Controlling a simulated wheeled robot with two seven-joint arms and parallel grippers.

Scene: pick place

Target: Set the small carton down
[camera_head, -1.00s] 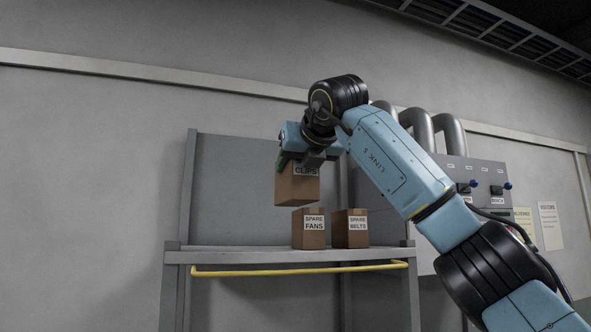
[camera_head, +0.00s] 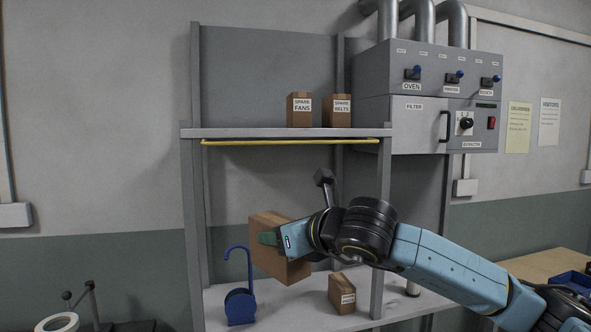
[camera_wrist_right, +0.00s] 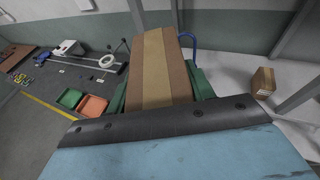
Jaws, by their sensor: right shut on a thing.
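My right gripper (camera_head: 268,240) is shut on a brown carton (camera_head: 268,262). It holds the carton tilted in front of the shelf unit, at the height of the lower shelf or a little above; I cannot tell whether it touches that shelf. In the right wrist view the held carton (camera_wrist_right: 158,72) shows a pale tape strip between the green finger pads (camera_wrist_right: 158,92). Its label is not visible now. A smaller labelled carton (camera_head: 342,292) stands on the lower shelf (camera_head: 285,314), right of the held one. My left gripper is not in view.
Cartons marked spare fans (camera_head: 299,109) and spare belts (camera_head: 337,110) stand on the upper shelf (camera_head: 240,132), above a yellow bar (camera_head: 290,142). A blue hooked object (camera_head: 240,304) stands left on the lower shelf. A grey oven panel (camera_head: 430,95) is at the right.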

